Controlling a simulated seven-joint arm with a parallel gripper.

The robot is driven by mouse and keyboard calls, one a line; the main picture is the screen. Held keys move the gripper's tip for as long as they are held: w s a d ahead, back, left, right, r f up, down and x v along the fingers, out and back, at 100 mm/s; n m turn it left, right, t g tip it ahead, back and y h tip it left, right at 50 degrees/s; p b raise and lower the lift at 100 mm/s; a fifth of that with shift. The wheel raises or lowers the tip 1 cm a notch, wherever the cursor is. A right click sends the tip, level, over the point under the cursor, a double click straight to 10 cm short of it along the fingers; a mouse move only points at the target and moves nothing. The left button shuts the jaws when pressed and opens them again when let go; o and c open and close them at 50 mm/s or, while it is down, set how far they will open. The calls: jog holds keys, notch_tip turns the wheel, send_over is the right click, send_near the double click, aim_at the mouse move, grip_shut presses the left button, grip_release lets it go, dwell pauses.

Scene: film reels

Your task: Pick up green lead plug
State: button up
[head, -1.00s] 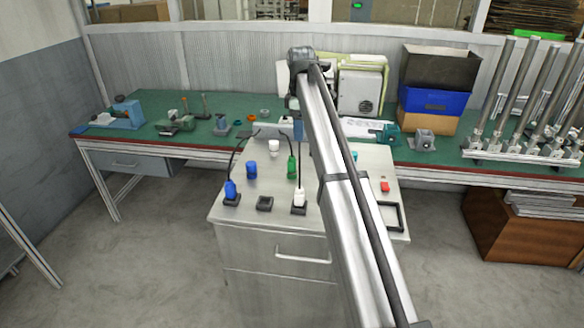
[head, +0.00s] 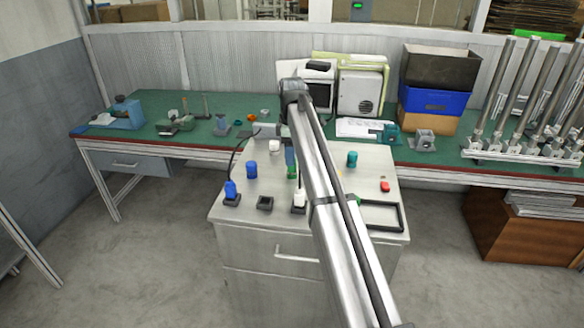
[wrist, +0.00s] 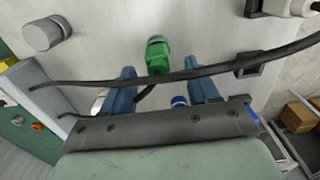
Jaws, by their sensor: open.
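The green lead plug (wrist: 157,55) stands near the top centre of the wrist view, with a dark lead coming from its lower end. In the head view the green plug (head: 292,171) is on the metal cabinet top, mostly hidden behind my gripper and arm. My gripper (wrist: 163,76) is open and empty. Its two blue fingers are on either side of the plug's line, with the plug ahead of the fingertips and apart from them. A dark lead crosses in front of the fingers in the wrist view.
On the cabinet top (head: 330,222), a blue plug (head: 230,189) and a white plug (head: 299,198) stand at black sockets, with an empty socket (head: 265,203) between. A blue cap (head: 251,169), teal cap (head: 352,158), red piece (head: 385,186) and black frame (head: 380,215) are around them.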

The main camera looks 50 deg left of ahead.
notch_tip(320, 180, down, 5)
jog(key=shift+w+a, duration=0.1)
jog(key=shift+w, duration=0.05)
jog(key=c, duration=1.1)
